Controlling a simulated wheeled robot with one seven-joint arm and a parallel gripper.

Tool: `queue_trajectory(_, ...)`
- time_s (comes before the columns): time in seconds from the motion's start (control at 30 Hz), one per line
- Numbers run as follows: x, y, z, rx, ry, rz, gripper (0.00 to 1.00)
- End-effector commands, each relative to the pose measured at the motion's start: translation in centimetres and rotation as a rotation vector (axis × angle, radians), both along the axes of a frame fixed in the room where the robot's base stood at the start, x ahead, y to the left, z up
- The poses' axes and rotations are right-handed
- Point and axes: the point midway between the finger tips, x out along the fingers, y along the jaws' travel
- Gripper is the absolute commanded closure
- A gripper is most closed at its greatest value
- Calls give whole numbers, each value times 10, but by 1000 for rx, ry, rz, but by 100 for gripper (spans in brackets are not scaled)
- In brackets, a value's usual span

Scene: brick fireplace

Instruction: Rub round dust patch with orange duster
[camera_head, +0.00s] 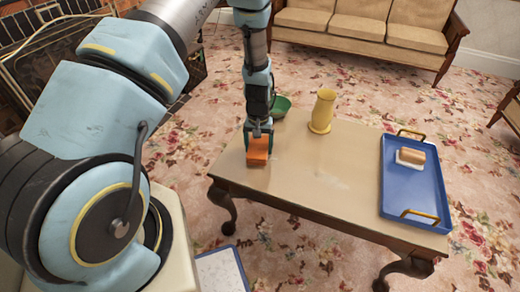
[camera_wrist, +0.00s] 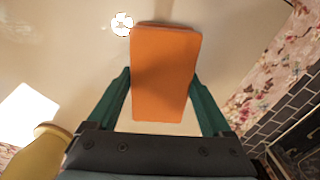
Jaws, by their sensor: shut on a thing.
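My gripper (camera_head: 258,148) is shut on the orange duster (camera_head: 257,150), which is low over the left end of the brown table (camera_head: 300,178). In the wrist view the duster (camera_wrist: 163,75) is a plain orange block between my two green fingers (camera_wrist: 160,95). I cannot tell whether it touches the tabletop. A small round whitish patch (camera_wrist: 122,24) shows on the tabletop just beyond the duster's upper left corner in the wrist view. It could be dust or glare. A faint pale smudge (camera_head: 336,183) shows mid-table in the head view.
A yellow vase (camera_head: 323,110) stands at the table's far edge, with a green bowl (camera_head: 282,104) left of it. A blue tray (camera_head: 425,197) with brass handles holds a tan roller-like thing (camera_head: 412,156) at the right end. The middle of the table is clear.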

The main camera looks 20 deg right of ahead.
Motion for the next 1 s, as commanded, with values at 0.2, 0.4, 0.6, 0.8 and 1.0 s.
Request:
queue_trajectory(0.2, 5, 0, 24, -1, -3, 1, 68)
queue_trajectory(0.4, 9, 0, 42, -1, -3, 2, 68)
queue_trajectory(0.6, 12, 1, 59, -1, -3, 2, 68)
queue_trajectory(0.8, 13, 1, 63, -1, -3, 2, 68)
queue_trajectory(1.0, 13, 1, 63, -1, -2, 2, 68)
